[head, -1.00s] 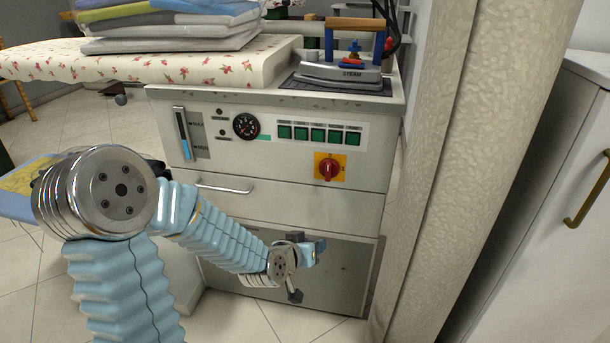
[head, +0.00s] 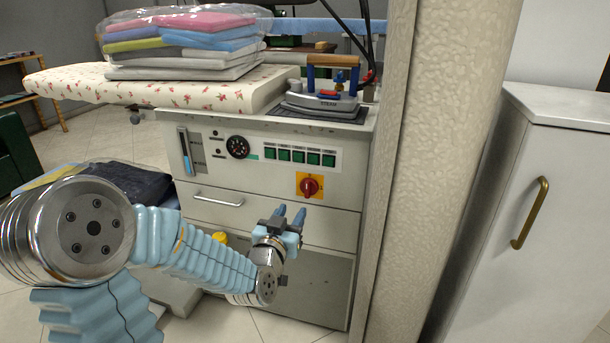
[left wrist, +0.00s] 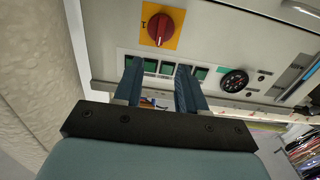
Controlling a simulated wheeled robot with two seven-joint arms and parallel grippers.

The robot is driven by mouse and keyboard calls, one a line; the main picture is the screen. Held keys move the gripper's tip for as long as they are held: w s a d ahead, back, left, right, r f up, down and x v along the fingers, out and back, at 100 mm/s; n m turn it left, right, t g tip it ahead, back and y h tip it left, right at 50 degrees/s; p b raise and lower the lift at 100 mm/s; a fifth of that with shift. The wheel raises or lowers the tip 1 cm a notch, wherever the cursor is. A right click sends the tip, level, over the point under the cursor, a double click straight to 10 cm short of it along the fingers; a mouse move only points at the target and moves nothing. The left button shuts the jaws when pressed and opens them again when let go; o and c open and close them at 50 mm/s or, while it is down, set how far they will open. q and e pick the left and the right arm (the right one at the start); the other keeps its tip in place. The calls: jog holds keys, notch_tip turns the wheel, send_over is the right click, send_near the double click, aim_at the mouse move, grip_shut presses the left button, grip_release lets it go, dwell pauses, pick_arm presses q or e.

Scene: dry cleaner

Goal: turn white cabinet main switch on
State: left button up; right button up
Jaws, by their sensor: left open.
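The white cabinet (head: 250,217) stands ahead, with a control panel on its upper front. Its main switch is a red rotary knob (head: 310,187) on a yellow plate (head: 301,194), at the panel's lower right. The knob (left wrist: 160,28) and plate also show at the top of the left wrist view, which sees the panel upside down. My left gripper (head: 290,214) is open and empty, its blue fingers pointing up just below and left of the knob, apart from it. In the left wrist view the fingers (left wrist: 160,83) lie over the row of green buttons. My right gripper is not in view.
A steam iron (head: 321,98) stands on the cabinet top. Folded clothes in plastic (head: 185,45) lie on a floral ironing board (head: 180,90). A textured column (head: 440,150) rises close to the cabinet's right. A white locker (head: 540,200) stands farther right.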

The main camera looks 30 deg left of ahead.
aim_at(307, 188)
pick_arm(q)
jog(key=p+x, duration=0.3)
jog(key=x, duration=0.8)
jog(key=shift+w+a, duration=0.1)
jog(key=shift+w, duration=0.05)
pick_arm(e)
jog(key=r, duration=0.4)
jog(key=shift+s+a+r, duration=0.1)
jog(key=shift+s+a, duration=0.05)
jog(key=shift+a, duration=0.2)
pick_arm(q)
jog(key=shift+c, duration=0.4)
grip_shut()
